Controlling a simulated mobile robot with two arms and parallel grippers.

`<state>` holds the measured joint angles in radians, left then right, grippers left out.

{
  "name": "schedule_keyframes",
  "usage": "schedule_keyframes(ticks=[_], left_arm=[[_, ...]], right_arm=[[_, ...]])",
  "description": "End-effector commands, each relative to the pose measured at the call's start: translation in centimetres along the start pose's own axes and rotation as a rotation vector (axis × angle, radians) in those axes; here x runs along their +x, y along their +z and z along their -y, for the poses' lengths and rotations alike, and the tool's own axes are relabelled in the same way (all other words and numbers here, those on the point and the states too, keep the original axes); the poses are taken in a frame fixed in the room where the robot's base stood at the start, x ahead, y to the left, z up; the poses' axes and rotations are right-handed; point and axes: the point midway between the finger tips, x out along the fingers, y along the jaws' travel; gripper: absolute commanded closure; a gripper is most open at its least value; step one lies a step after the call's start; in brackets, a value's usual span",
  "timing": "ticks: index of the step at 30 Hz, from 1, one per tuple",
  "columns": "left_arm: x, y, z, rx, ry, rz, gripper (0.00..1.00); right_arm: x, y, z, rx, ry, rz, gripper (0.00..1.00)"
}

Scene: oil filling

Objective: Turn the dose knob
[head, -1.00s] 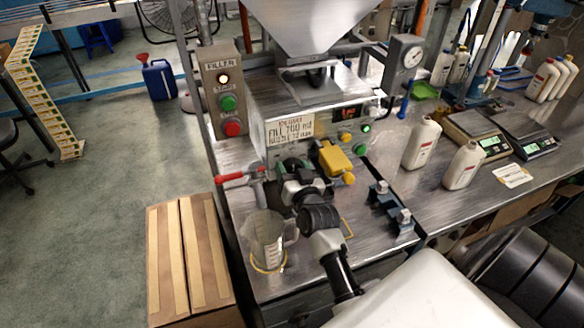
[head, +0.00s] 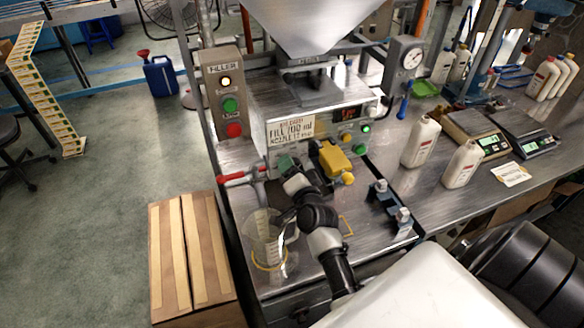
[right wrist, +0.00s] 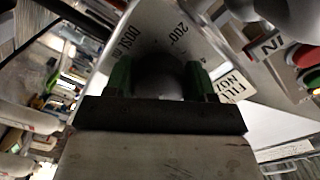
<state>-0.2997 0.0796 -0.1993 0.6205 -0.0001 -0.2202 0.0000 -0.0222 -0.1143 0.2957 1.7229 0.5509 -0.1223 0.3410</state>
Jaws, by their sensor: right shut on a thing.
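The dose knob (right wrist: 158,72) is a dark rounded knob on the filler's front plate, with "DOSE" and "200" printed around it in the right wrist view. My right gripper (right wrist: 159,78) is shut on it, one green finger on each side. The red digital display (head: 347,113) is lit but too blurred to read. My left gripper is not in view.
A clear measuring jug (head: 266,240) stands beside my right arm, below a red-handled valve (head: 243,176). A yellow part (head: 334,158) sits close to the right of the gripper. White bottles (head: 421,142) and scales (head: 478,135) stand further right.

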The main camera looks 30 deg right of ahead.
Motion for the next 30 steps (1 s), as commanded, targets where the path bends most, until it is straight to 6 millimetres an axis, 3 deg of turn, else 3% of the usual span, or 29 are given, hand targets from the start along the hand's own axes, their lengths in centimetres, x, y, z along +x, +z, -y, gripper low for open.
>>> schedule_keyframes(ticks=[20, 21, 24, 25, 30], left_arm=[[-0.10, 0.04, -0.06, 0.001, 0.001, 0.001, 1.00], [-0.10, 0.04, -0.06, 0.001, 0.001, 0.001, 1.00], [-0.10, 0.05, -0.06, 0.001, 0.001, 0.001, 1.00], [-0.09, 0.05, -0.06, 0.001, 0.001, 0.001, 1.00], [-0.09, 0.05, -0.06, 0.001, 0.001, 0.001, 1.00]], right_arm=[[0.04, -0.09, 0.09, 0.057, -0.002, -0.003, 0.69], [0.04, -0.09, 0.09, 0.056, -0.002, -0.003, 0.39], [0.03, -0.08, 0.07, 0.056, -0.001, -0.002, 0.24], [0.03, -0.07, 0.06, 0.056, -0.001, -0.002, 0.20], [0.02, -0.05, 0.04, 0.056, -0.001, -0.001, 0.20]])
